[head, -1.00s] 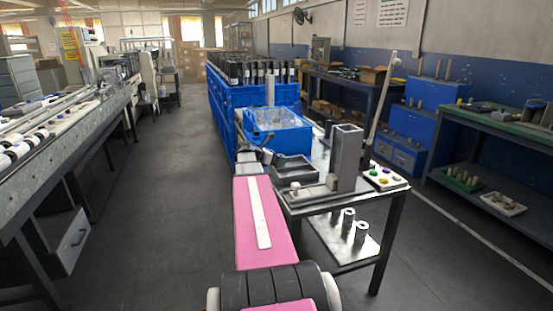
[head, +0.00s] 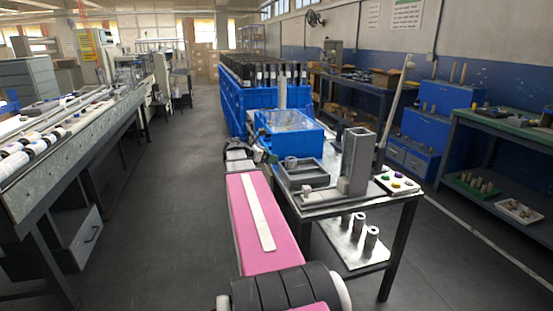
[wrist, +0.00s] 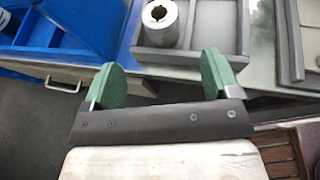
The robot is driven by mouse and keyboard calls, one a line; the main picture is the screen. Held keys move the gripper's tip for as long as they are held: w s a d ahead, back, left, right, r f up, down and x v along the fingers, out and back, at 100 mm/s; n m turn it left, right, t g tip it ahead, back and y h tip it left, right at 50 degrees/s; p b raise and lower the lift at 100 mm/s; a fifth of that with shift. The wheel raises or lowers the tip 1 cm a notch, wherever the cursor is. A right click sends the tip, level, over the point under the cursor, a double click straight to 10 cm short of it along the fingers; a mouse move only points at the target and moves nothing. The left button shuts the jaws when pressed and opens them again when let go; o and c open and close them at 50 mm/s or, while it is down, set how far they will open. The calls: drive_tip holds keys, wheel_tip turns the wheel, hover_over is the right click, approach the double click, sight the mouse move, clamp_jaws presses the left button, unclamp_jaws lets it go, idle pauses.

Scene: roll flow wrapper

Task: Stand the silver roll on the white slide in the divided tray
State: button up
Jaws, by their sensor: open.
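My gripper (wrist: 162,72) is open and empty in the wrist view, its two green-padded fingers wide apart. A silver roll (wrist: 160,24) with a keyed bore stands upright in the grey tray (wrist: 192,58), just beyond the fingers and clear of them. The same roll (head: 291,163) shows in the head view, in the rear left part of the tray (head: 318,181) on the small table. I cannot make out the white slide for certain.
A grey upright post (head: 355,162) stands right of the tray, near a white board with coloured knobs (head: 397,183). A blue crate (head: 290,133) is behind. More rolls (head: 371,237) stand on the lower shelf. The left aisle floor is clear.

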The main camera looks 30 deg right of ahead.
drive_tip(key=s+a+f+m+y, duration=0.4)
drive_tip(key=a+f, duration=0.4)
drive_tip(key=a, duration=0.4)
drive_tip(key=s+a+f+m+y, duration=0.4)
drive_tip(key=a+f+m, duration=0.3)
drive_tip(key=a, duration=0.6)
drive_tip(key=s+a+f+m+y, duration=0.4)
drive_tip(key=a+f, duration=0.6)
drive_tip(key=a, duration=0.3)
drive_tip(key=shift+s+a+f+m+t+y, duration=0.2)
drive_tip(key=shift+s+f+m+t+y, duration=0.15)
drive_tip(key=shift+m+y, duration=0.65)
